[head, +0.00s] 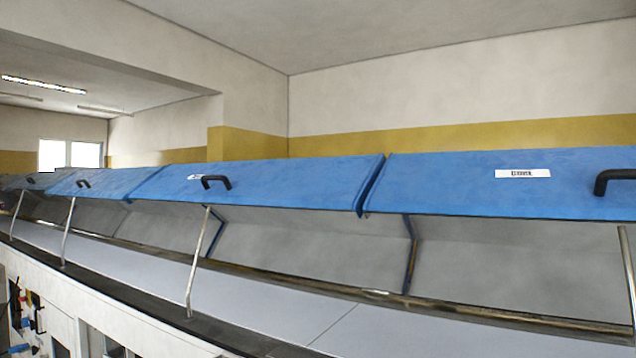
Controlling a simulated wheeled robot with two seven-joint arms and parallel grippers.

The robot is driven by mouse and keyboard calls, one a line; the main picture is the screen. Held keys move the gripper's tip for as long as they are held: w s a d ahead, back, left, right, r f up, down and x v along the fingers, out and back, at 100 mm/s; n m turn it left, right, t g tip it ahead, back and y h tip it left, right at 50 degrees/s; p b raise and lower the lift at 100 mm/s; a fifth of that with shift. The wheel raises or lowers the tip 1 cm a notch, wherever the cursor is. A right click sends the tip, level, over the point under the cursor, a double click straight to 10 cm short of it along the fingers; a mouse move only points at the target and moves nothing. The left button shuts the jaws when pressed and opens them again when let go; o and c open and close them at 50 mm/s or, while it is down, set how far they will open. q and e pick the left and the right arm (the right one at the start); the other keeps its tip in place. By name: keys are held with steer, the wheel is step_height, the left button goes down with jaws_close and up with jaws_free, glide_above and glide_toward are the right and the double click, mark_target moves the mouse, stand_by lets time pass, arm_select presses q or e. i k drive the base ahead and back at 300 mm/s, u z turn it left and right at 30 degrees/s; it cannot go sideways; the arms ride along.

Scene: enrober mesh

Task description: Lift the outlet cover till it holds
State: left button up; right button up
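A row of blue covers runs along the machine. The nearest cover (470,195) fills the right side, with a black handle (613,178) and a white label (522,173) whose text is too small to read surely. A second cover (285,183) has a black handle (217,180) and a small white label. A third cover (115,182) and a far one (15,182) stand further left. Their front edges are raised above the bed, which shows beneath. I cannot tell which is the outlet cover. Neither of my grippers is in view.
Thin metal struts (197,262) stand between the bed's front edge and the covers, another at the right edge (628,262). A metal rail (455,303) runs along the pale bed (265,300). Tools (35,312) hang on the front at lower left. The space above the covers is clear.

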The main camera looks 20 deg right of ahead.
mark_target(299, 217)
steer(key=u, duration=1.55)
steer(key=i, duration=2.2)
steer(key=z, duration=0.9)
